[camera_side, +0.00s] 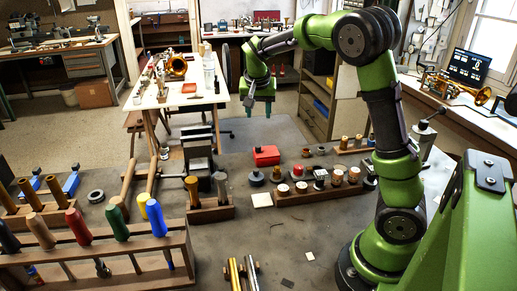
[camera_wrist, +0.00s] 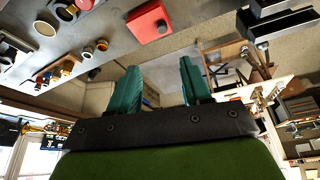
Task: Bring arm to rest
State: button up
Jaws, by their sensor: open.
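My gripper (camera_side: 259,108) hangs at the end of my green arm in the side view, pointing down, high above the far part of the grey workbench (camera_side: 300,240). In the wrist view its two teal fingers (camera_wrist: 159,84) stand wide apart. Nothing is between them. My gripper touches no object in either view. A red box (camera_side: 266,155) sits on the bench below and near it; the box also shows at the top of the wrist view (camera_wrist: 149,21).
A tool rack (camera_side: 160,243) with colored handles stands front left. A dark vise (camera_side: 198,155) stands left of the red box. Wooden blocks with small parts (camera_side: 320,190) lie right of it. Brass tubes (camera_side: 243,272) lie at the front. The air around my gripper looks clear.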

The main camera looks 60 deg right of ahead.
jog(key=shift+r, duration=0.1)
jog(key=s+a+r+n+t+y, duration=0.2)
jog(key=s+a+n+y, duration=0.1)
jog(key=s+a, duration=0.6)
jog(key=s+a+r+n+t+y, duration=0.1)
jog(key=s+a+n, duration=0.4)
jog(key=s+a, duration=0.5)
jog(key=shift+s+a+r+t+y, duration=0.35)
jog(key=shift+a+t+y, duration=0.6)
jog(key=shift+a, duration=0.7)
